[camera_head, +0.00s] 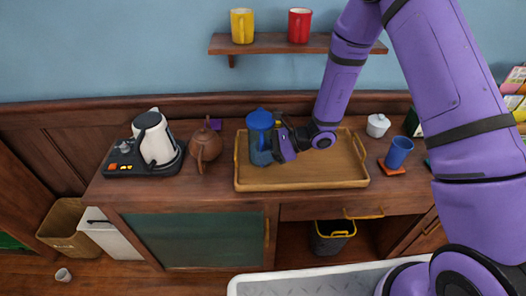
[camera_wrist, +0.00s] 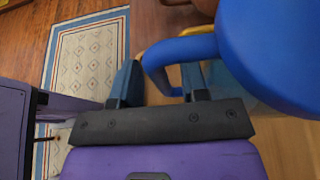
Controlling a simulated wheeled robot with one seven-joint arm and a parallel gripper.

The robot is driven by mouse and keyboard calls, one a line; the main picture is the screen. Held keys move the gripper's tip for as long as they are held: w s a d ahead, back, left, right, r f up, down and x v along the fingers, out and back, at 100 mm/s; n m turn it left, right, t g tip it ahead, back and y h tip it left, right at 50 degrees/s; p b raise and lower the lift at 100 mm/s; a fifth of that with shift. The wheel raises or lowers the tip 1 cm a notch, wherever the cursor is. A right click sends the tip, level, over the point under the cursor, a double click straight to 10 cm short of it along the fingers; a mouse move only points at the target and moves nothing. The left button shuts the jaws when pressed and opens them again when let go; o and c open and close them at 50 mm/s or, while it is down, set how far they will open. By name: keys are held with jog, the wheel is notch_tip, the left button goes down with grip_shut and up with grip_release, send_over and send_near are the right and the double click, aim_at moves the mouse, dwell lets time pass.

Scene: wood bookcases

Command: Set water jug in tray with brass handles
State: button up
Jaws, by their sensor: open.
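The water jug (camera_head: 260,150) has a blue lid and a see-through blue body. It appears upright inside the left part of the wooden tray with brass handles (camera_head: 318,184). My gripper (camera_head: 282,146) is at the jug's right side, by its handle. In the wrist view, the jug's blue lid (camera_wrist: 275,45) fills the upper right, and its blue handle (camera_wrist: 170,58) reaches between my two open fingers (camera_wrist: 160,85). I cannot tell whether a finger touches the handle. The jug's base is partly hard to make out.
A brown teapot (camera_head: 206,146) and a kettle (camera_head: 153,138) on its black base stand left of the tray. A blue cup (camera_head: 398,152) and a white lidded pot (camera_head: 378,125) stand to the right. A shelf (camera_head: 275,45) with two mugs hangs above. The tray's right part is clear.

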jog(key=v, duration=1.2)
jog(key=shift+s+r, duration=0.1)
jog(key=shift+r, duration=0.1)
jog(key=s+d+r+n+g+h, duration=0.15)
jog(key=s+r+n, duration=0.3)
jog(key=r, duration=0.55)
jog(key=s+d+r+n+t+h, duration=0.3)
jog(key=s+d+r+n+h, duration=0.3)
jog(key=s+r, duration=0.4)
jog(key=s+d+r+n+t+h, duration=0.3)
jog(key=s+d+r+n+h, duration=0.3)
jog(key=s+r, duration=0.5)
jog(key=shift+d+r+n, duration=0.4)
jog(key=shift+d+n, duration=0.35)
jog(key=shift+n, duration=0.2)
